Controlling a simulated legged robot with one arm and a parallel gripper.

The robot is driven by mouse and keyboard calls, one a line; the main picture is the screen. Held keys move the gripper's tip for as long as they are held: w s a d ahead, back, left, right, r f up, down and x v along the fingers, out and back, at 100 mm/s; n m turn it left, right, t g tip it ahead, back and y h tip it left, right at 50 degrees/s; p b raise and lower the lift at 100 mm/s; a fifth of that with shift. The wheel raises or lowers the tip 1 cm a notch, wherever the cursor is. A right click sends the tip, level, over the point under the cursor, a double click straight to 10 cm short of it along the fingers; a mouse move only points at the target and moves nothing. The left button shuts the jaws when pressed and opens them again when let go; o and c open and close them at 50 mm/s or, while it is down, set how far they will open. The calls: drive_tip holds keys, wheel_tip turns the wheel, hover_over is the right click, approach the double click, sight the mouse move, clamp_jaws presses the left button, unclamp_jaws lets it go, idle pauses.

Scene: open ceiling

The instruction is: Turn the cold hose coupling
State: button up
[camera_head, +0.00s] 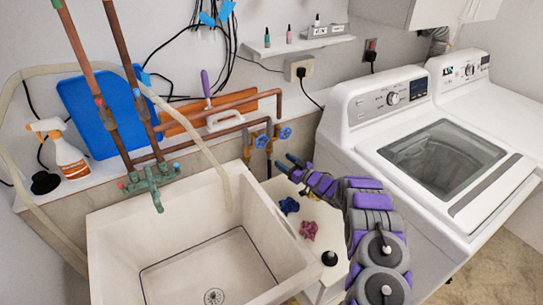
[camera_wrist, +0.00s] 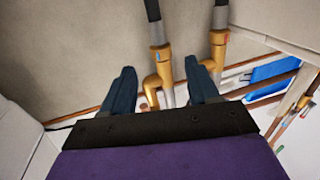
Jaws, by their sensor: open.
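In the wrist view, two brass pipe fittings stand against the wall, each joined to a grey hose coupling and dark hose. In the head view my gripper (camera_head: 286,162) is just below two blue valve handles (camera_head: 262,141); the couplings are not clear there.
A white washer (camera_head: 360,105) stands right of my arm and a utility sink (camera_head: 115,235) at left. Copper pipes (camera_head: 240,101) run along the wall. Blue and pink crumpled cloths (camera_head: 309,230) and a dark round object (camera_head: 329,258) lie below the gripper.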

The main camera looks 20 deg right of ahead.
sight(271, 153)
drive_tip(key=shift+b+x, duration=0.95)
drive_tip(key=shift+x, duration=3.3)
drive_tip(key=c, duration=1)
